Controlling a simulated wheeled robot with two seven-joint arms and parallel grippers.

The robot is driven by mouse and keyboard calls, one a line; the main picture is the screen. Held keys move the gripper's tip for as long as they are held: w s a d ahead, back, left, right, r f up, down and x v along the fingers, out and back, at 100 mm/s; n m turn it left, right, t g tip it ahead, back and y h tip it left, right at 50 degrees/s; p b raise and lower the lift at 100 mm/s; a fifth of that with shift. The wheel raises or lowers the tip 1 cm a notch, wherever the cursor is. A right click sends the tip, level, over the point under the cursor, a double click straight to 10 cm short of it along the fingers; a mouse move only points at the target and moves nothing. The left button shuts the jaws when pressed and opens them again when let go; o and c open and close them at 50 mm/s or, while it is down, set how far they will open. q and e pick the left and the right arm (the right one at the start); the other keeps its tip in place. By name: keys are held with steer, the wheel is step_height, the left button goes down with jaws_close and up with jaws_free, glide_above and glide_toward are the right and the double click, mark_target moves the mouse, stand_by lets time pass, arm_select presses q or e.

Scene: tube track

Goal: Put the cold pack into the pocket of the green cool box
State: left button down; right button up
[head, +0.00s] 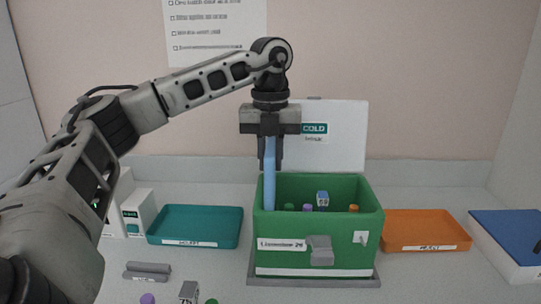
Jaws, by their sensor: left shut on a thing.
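The green cool box (345,240) stands open in the middle, with its white lid (345,150) up behind it. My left gripper (270,160) points down above the left end of the box and is shut on the light blue cold pack (269,185). The cold pack hangs upright. Its lower end is inside the box near the left wall. The front wall hides whether it is in a pocket or touching the bottom. My right gripper is not in view.
Several capped tubes and a small labelled block (322,199) are inside the box. A teal tray (196,224) lies left, an orange tray (425,230) right. Small items, including a grey block (188,291), lie at the front left. A blue-topped box (515,238) is far right.

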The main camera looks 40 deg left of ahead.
arm_select(q)
steer(key=shift+f+b, duration=0.45)
steer(key=shift+f, duration=0.3)
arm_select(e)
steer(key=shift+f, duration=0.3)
